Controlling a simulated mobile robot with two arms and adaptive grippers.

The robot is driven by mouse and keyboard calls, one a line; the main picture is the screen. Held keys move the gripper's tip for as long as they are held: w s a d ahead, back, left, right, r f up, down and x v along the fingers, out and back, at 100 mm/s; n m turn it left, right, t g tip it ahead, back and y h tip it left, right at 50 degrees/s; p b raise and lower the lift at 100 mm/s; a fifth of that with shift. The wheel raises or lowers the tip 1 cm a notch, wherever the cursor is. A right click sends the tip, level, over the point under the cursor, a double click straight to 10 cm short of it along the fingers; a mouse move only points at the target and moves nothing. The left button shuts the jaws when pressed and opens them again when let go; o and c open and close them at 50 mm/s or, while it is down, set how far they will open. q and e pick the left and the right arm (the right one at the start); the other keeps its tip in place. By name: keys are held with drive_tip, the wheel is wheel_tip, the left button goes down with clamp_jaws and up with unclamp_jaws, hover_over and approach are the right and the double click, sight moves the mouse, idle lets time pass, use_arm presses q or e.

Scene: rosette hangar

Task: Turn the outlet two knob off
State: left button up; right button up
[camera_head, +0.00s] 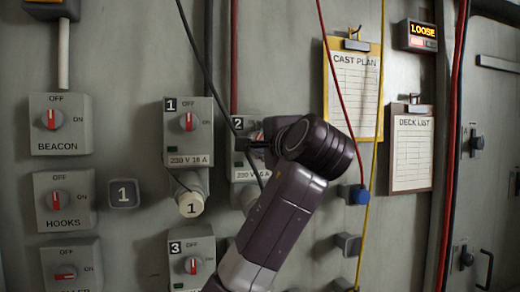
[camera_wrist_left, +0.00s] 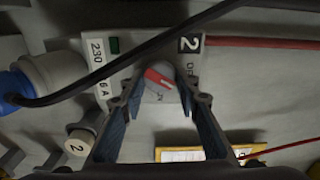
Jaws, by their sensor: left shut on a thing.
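The outlet two box (camera_head: 241,170), marked 2, is on the wall in the middle of the head view, and my left gripper (camera_head: 257,147) is in front of it. My arm hides most of its knob there. In the left wrist view the outlet two knob (camera_wrist_left: 158,84) is grey with a red stripe, between the two fingertips of my left gripper (camera_wrist_left: 160,86). The gripper is shut on it. The stripe lies diagonally, and part of an OFF label shows at its right. The knob's exact setting is unclear. My right gripper is not in view.
Outlet one (camera_head: 188,130) is left of outlet two, and outlet three (camera_head: 192,262) is below outlet one. A black cable (camera_wrist_left: 130,55) crosses close to the knob from a blue plug (camera_wrist_left: 18,85). A red cable (camera_head: 343,90) and a yellow clipboard (camera_head: 353,85) are at the right.

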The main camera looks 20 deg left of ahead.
use_arm(q)
drive_tip(key=shift+n+b, duration=0.85)
drive_tip(key=shift+n, duration=2.15)
drive_tip(key=shift+r, duration=0.1)
drive_tip(key=o, duration=1.2)
drive_tip(key=shift+c, duration=0.2)
drive_tip(key=v, duration=1.2)
